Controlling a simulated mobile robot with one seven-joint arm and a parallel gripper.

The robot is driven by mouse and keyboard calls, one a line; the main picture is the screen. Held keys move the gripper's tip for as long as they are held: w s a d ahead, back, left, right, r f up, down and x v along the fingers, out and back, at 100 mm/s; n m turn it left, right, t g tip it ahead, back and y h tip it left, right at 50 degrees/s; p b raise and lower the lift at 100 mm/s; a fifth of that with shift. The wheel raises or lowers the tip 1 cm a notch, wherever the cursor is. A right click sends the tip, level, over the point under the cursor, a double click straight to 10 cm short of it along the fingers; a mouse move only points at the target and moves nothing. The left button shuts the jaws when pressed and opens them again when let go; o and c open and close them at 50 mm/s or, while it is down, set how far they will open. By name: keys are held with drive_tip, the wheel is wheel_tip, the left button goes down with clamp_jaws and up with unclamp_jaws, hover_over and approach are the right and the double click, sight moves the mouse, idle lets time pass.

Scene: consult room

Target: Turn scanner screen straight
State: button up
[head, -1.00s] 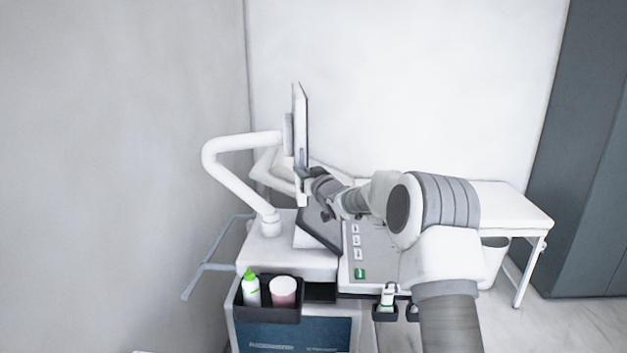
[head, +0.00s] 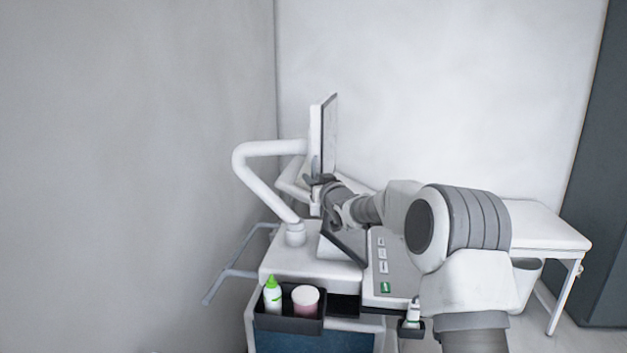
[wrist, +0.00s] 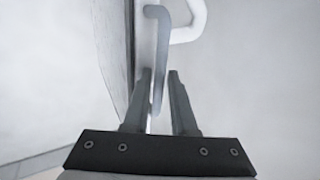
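The scanner screen (head: 329,135) is a thin panel on a white bent arm, seen almost edge-on in the head view with a narrow strip of its face showing to the right. In the wrist view the screen (wrist: 117,55) stands at the left, close to the left finger. My gripper (head: 316,187) is at the screen's lower edge. In the wrist view my gripper (wrist: 160,78) has its fingers apart, with a grey bent handle (wrist: 159,60) running between them. A gap shows between the handle and the right finger. Contact on the left side is unclear.
The scanner cart has a control panel (head: 390,262) under my arm and a black tray (head: 290,324) with a green-capped bottle (head: 272,295) and a pink-white jar (head: 305,301). A grey wall is close on the left. A white table (head: 540,228) stands at the right.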

drive_tip(key=shift+d, duration=0.15)
drive_tip(key=b+v, duration=0.2)
drive_tip(key=v, duration=1.5)
drive_tip(key=shift+s+b, duration=0.2)
drive_tip(key=shift+b, duration=0.2)
drive_tip(key=s+d+f+m+g+h, duration=0.1)
drive_tip(key=s+d+g+h, duration=0.2)
drive_tip(key=s, duration=0.6)
drive_tip(key=s+d+f+m+g+h, duration=0.15)
drive_tip(key=s+h, duration=0.25)
drive_tip(key=s, duration=0.4)
drive_tip(key=s+f+g, duration=0.3)
drive_tip(key=s, duration=0.8)
drive_tip(key=s+f+m+g+y, duration=0.1)
drive_tip(key=s+f+g, duration=0.2)
drive_tip(key=s, duration=0.8)
drive_tip(key=shift+s+a+g, duration=0.25)
drive_tip(key=shift+a+g, duration=0.1)
drive_tip(key=shift+g, duration=0.2)
